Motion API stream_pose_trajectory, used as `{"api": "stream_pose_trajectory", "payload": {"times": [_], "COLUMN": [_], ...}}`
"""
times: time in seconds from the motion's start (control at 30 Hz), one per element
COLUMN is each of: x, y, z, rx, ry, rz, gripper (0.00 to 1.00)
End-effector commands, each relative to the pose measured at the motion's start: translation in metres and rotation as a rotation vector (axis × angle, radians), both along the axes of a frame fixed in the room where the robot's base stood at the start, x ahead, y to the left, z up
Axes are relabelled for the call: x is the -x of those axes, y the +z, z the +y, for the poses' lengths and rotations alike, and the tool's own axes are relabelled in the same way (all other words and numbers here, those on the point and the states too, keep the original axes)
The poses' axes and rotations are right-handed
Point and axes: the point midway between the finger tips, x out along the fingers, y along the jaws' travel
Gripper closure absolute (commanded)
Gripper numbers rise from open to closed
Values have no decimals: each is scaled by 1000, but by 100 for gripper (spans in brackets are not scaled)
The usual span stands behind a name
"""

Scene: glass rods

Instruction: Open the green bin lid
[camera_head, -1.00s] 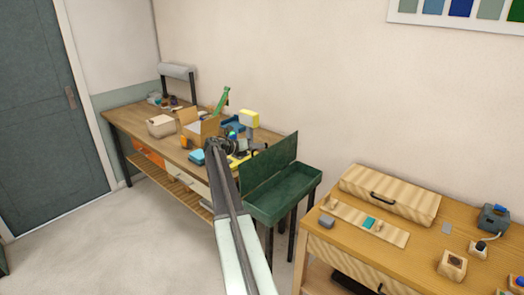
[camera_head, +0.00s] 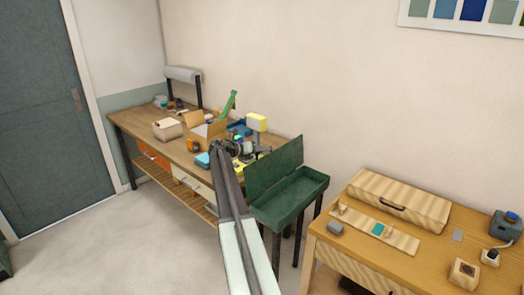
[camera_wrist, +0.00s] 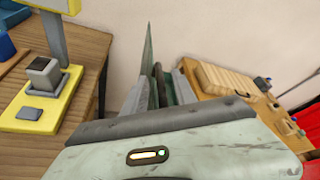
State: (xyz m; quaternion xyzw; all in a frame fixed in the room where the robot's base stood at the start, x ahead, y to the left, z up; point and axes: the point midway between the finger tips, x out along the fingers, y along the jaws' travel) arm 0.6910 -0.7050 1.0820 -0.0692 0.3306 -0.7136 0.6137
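The green bin (camera_head: 291,205) stands on dark legs between the two wooden tables in the head view. Its green lid (camera_head: 276,166) is raised upright at the back, and the inside of the bin shows. My gripper (camera_head: 222,149) is left of the lid, in front of the left workbench, and looks apart from the bin. In the wrist view the lid (camera_wrist: 147,62) shows edge-on as a thin green strip beyond my gripper (camera_wrist: 160,88). The fingers are apart with nothing seen held between them. The fingertips are small and partly dark in the head view.
The left workbench (camera_head: 150,118) holds boxes, a yellow-and-grey stand (camera_wrist: 48,95) and small items close to my gripper. The right table (camera_head: 425,262) carries a wooden case (camera_head: 398,196) and small blocks. Open floor (camera_head: 90,250) lies at the left.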

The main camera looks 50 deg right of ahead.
Motion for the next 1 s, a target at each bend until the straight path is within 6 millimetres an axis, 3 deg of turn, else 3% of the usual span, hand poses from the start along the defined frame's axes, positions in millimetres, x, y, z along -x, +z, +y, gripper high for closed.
{"api": "stream_pose_trajectory", "payload": {"times": [0.33,0.7,1.0], "x": [-3,-17,-20], "y": [3,25,24], "z": [7,66,74], "rx": [1,2,1], "ry": [4,3,2], "rz": [0,1,1], "gripper": [68,68,68]}}
